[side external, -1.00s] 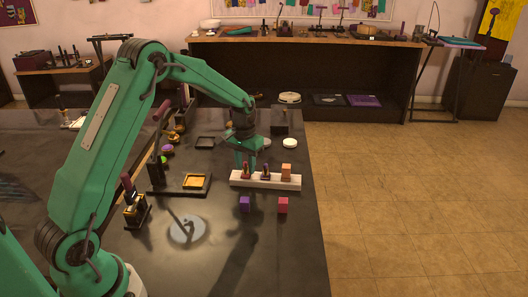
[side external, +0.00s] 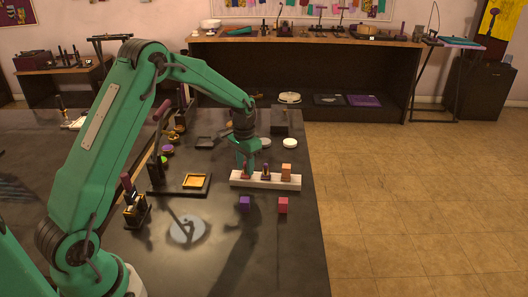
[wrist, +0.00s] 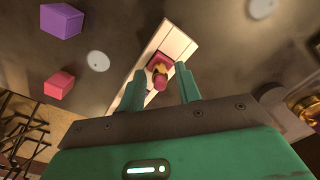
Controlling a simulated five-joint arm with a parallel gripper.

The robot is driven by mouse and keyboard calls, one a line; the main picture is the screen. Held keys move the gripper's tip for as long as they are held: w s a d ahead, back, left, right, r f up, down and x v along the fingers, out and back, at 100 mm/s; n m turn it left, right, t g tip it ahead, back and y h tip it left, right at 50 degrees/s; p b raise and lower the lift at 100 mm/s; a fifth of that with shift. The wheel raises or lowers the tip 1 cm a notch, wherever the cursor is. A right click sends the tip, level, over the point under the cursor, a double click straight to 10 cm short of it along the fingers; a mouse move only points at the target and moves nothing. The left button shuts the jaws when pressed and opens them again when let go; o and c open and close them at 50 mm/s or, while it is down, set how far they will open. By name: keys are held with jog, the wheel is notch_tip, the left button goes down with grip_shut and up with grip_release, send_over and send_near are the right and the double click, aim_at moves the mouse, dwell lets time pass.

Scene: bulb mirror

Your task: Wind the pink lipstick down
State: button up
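A white rack (side external: 291,184) on the dark table holds lipsticks in a row. The left one (side external: 247,173) stands below my gripper (side external: 249,160), and a dark one (side external: 265,172) is in the middle. In the wrist view, a lipstick with a pinkish-red base, gold collar and red tip (wrist: 159,72) shows on the white rack (wrist: 178,42). My gripper (wrist: 162,88) is open, with a finger on each side of the lipstick's near end and gaps showing. I cannot tell how low the fingertips are relative to it.
An orange-topped block (side external: 286,170) is at the rack's right end. A purple cube (side external: 244,204) and a pink cube (side external: 283,205) lie in front. The table's right edge is close to the rack.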

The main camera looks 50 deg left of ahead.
jog(key=shift+m, duration=0.3)
jog(key=shift+m, duration=1.5)
jog(key=shift+c, duration=0.4)
jog(key=c, duration=0.6)
jog(key=shift+n, duration=0.3)
